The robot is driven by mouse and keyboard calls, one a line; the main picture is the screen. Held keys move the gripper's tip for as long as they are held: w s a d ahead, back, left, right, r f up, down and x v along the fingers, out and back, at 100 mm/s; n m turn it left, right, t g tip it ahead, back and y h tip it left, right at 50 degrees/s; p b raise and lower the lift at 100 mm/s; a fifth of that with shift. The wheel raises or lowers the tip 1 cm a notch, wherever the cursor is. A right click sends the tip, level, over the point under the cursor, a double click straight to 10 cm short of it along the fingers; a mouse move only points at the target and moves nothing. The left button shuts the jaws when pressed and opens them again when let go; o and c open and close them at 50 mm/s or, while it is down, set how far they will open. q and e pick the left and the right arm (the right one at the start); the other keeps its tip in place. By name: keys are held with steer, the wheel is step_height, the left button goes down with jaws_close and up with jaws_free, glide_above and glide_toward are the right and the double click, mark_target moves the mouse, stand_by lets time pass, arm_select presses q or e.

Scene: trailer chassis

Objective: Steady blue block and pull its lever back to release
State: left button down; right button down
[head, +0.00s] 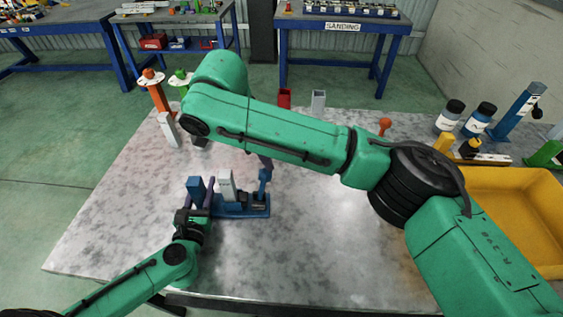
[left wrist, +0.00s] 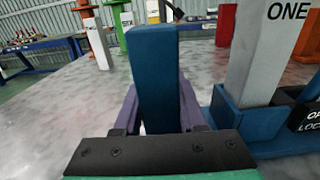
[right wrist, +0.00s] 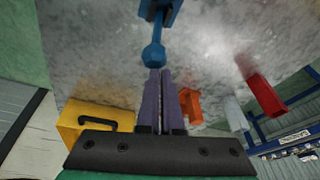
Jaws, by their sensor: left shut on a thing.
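The blue block (head: 196,187) stands upright at the left end of a blue fixture (head: 235,210) on the grey table. My left gripper (head: 194,212) is shut on it, and in the left wrist view the purple fingers lie on both sides of the block (left wrist: 155,75). A grey post marked ONE (left wrist: 268,50) stands in the fixture beside it. The lever (head: 264,182) rises at the fixture's right end. In the right wrist view the blue lever knob (right wrist: 153,55) is just beyond the tips of my right gripper (right wrist: 160,74), whose fingers are together. Whether they touch is unclear.
A yellow bin (head: 515,205) is at the right. Behind my right arm stand a red holder (head: 284,97), a grey holder (head: 318,101) and an orange knob (head: 384,124). Bottles (head: 450,115) are at the back right. The table's front middle is clear.

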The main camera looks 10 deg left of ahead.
arm_select(q)
steer(key=shift+d, duration=0.25)
arm_select(e)
steer(key=shift+s+a+f, duration=0.15)
steer(key=shift+s+f, duration=0.2)
steer(key=shift+f, duration=0.35)
arm_select(q)
steer(key=shift+w+a, duration=0.15)
arm_select(e)
steer(key=shift+w+a+r, duration=0.15)
steer(key=shift+w+r, duration=0.05)
steer(key=shift+r, duration=0.55)
steer(key=shift+r, duration=0.15)
steer(key=v, duration=1.1)
steer(key=shift+w+r, duration=0.2)
steer(key=shift+r, duration=0.2)
arm_select(q)
steer(key=shift+a, duration=0.1)
